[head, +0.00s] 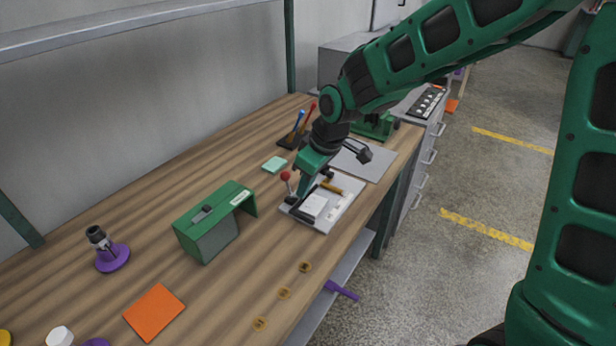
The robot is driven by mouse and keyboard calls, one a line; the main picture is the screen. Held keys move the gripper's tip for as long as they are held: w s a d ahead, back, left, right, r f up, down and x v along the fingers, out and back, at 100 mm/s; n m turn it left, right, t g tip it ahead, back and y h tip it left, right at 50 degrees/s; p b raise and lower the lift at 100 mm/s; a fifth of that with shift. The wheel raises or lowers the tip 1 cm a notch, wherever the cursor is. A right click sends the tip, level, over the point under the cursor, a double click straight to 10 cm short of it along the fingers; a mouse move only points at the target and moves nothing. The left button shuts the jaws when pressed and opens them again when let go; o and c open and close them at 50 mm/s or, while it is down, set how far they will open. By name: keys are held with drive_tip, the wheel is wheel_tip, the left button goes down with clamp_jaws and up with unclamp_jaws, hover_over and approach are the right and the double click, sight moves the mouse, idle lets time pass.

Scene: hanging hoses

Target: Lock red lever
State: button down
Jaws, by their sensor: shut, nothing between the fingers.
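The red lever shows as a red ball knob (285,176) on a thin stem, standing nearly upright at the left edge of a grey base plate (322,226). The plate lies on the wooden workbench and also carries a white block (312,206) and a yellow part (331,187). My gripper (297,196) points down just right of the lever, low over the plate. It is shut with nothing in it. The lower part of the lever is partly hidden by the gripper, and I cannot tell whether they touch.
A green box-like fixture (213,222) stands to the left on the bench. A pen holder (293,139) stands behind. A purple-based part (112,257) and an orange square (154,312) lie front left. The bench's front edge is close to the plate's right side.

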drive_tip(key=shift+s+f, duration=0.2)
drive_tip(key=shift+s, duration=0.15)
drive_tip(key=shift+d+f, duration=0.65)
drive_tip(key=shift+d, duration=0.25)
drive_tip(key=shift+f, duration=0.1)
wheel_tip(320, 180, up, 4)
drive_tip(key=shift+r, duration=0.2)
drive_tip(key=s+d+r, duration=0.3)
drive_tip(key=s+d, duration=0.2)
drive_tip(key=d, duration=0.2)
drive_tip(key=shift+s, duration=0.25)
drive_tip(key=shift+r, duration=0.1)
